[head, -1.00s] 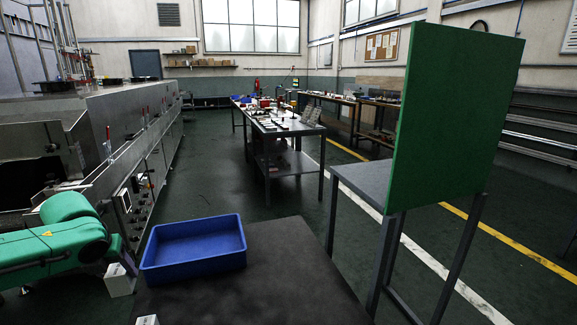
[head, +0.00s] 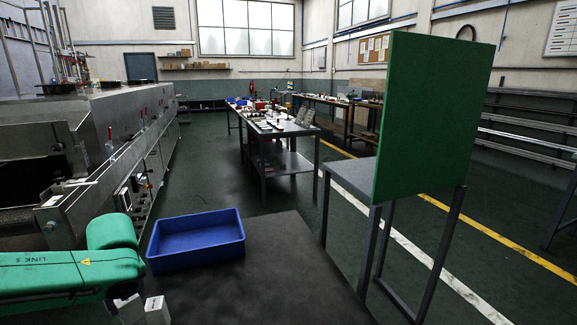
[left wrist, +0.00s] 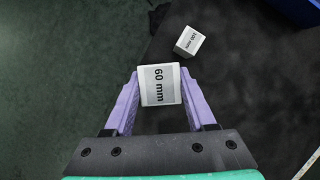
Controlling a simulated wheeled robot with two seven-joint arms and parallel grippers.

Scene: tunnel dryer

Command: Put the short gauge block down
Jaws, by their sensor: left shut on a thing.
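My left gripper (head: 128,302) is at the near left edge of the dark table (head: 275,270). In the left wrist view its purple fingers are shut on a white block marked "60 mm" (left wrist: 160,85), the short gauge block. In the head view this block is hard to make out beside the gripper. A second white gauge block (head: 157,310) stands on the table just to the right of the gripper. It also shows in the left wrist view (left wrist: 189,42), apart from the held block; its small label seems to read 100 mm. My right gripper is out of view.
An empty blue tray (head: 197,254) sits on the table's left part, beyond the blocks. The table right of the tray is bare. A green panel (head: 435,115) stands on a side table at the right. A steel dryer (head: 110,130) is at the left.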

